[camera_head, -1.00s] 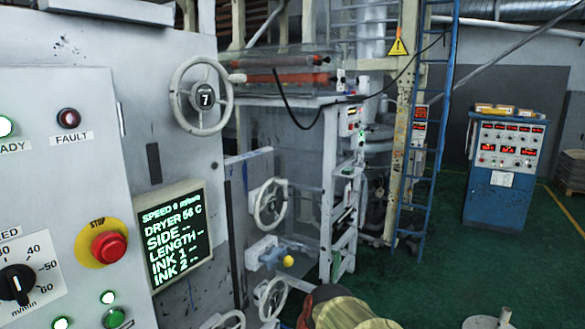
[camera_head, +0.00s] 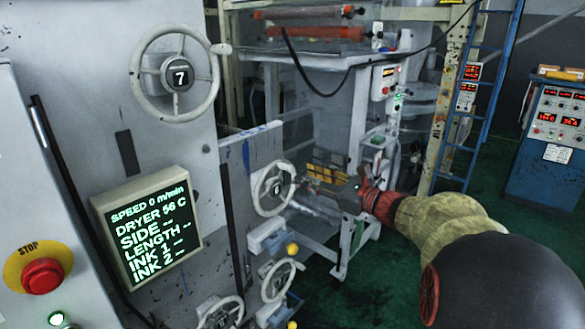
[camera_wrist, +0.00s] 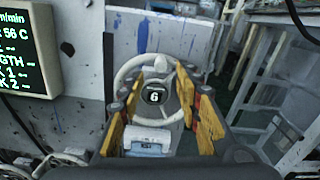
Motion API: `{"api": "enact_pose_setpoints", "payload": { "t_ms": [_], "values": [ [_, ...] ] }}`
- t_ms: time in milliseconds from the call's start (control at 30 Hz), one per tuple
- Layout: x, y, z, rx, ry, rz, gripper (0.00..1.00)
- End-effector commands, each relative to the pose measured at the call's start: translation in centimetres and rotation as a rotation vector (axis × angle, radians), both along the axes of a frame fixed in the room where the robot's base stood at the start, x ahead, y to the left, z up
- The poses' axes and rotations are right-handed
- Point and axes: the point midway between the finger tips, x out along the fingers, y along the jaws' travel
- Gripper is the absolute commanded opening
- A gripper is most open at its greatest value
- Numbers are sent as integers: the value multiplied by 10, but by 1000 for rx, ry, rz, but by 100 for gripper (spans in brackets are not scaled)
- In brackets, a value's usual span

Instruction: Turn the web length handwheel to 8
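A pale handwheel (camera_head: 257,190) stands on the machine front in the middle of the head view. It also shows in the wrist view (camera_wrist: 129,68), where its dark hub reads 6. My gripper (camera_head: 316,172) is open, its yellow-padded fingers pointing at this wheel from the right. In the wrist view the fingers of my gripper (camera_wrist: 158,100) frame the hub and lower rim, with a clear gap between them. I cannot tell whether they touch the wheel. A larger handwheel (camera_head: 139,75) at upper left reads 7. No label naming the web length wheel is legible.
A display (camera_head: 150,235) shows LENGTH with dashes. More handwheels (camera_head: 268,283) sit low on the machine. A red stop button (camera_head: 43,276) is at lower left. A blue ladder (camera_head: 490,100) and a blue console (camera_head: 545,180) stand right, with green floor between.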

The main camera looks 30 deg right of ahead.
Motion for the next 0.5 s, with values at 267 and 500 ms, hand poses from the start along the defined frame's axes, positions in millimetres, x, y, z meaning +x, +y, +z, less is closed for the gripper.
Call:
{"api": "enact_pose_setpoints", "payload": {
  "t_ms": [267,500],
  "values": [
    [38,15,-1,-1,4,4,34],
    [64,24,-1,-3,3,3,34]
  ]
}}
